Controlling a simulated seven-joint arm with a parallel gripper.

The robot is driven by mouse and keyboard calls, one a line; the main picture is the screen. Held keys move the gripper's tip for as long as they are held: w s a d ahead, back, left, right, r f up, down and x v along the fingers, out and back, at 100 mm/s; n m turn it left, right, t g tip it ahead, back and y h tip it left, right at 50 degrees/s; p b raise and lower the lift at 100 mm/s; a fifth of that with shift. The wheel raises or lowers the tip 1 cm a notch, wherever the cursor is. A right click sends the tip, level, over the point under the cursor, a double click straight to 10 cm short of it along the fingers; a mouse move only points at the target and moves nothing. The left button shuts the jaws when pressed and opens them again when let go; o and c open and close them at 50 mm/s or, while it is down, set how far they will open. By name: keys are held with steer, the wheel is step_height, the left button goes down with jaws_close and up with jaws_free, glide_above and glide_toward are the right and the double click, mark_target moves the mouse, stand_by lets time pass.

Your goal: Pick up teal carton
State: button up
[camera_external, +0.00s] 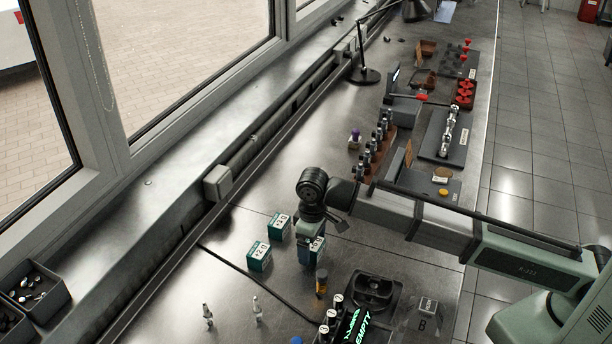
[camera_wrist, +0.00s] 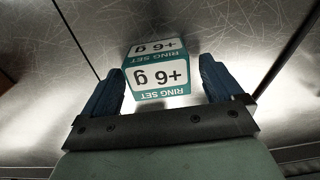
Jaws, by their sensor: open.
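A teal and white carton (camera_wrist: 158,76) marked "+6 g" and "RING SET" sits between my open fingers in the wrist view, with a visible gap to the finger on each side. The same carton (camera_external: 316,247) stands on the steel bench in the external view, partly hidden by my gripper (camera_external: 312,230), which is just above it. Two more teal cartons stand to its left, one farther back (camera_external: 280,227) and one marked "+2 g" (camera_external: 259,257).
An orange-brown bottle (camera_external: 321,282) stands just in front of the carton. A black device (camera_external: 374,290) and an "EMPTY" display (camera_external: 363,327) are at front right. Two small light pieces (camera_external: 257,308) stand at front left. The bench left of the cartons is clear.

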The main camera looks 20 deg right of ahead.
steer(key=shift+f, duration=0.2)
steer(key=c, duration=1.1)
steer(key=shift+o, duration=0.2)
steer(key=shift+r, duration=0.1)
